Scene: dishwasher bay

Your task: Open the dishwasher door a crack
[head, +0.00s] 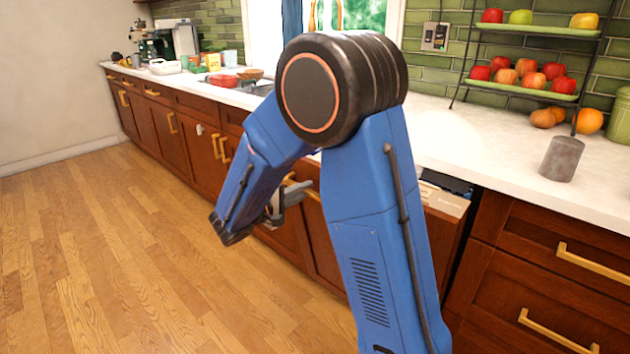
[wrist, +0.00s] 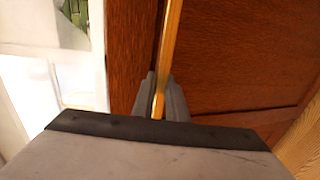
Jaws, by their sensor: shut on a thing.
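The dishwasher is under the counter, mostly hidden behind my blue arm in the head view. The top edge of its door (head: 445,200) stands out from the counter, with a dark gap behind it. In the wrist view the wooden front (wrist: 235,55) fills much of the picture. A gold bar handle (wrist: 170,45) runs between the fingers of my gripper (wrist: 160,98), which is shut on it. In the head view my gripper (head: 277,207) is at the cabinet fronts; its grip is partly hidden by my arm.
Drawers with gold handles (head: 580,262) are at the right. More wooden cabinets (head: 170,135) run to the left. The white counter (head: 490,150) carries a grey cup (head: 562,158) and a fruit rack (head: 530,93). The wooden floor (head: 120,250) at the left is clear.

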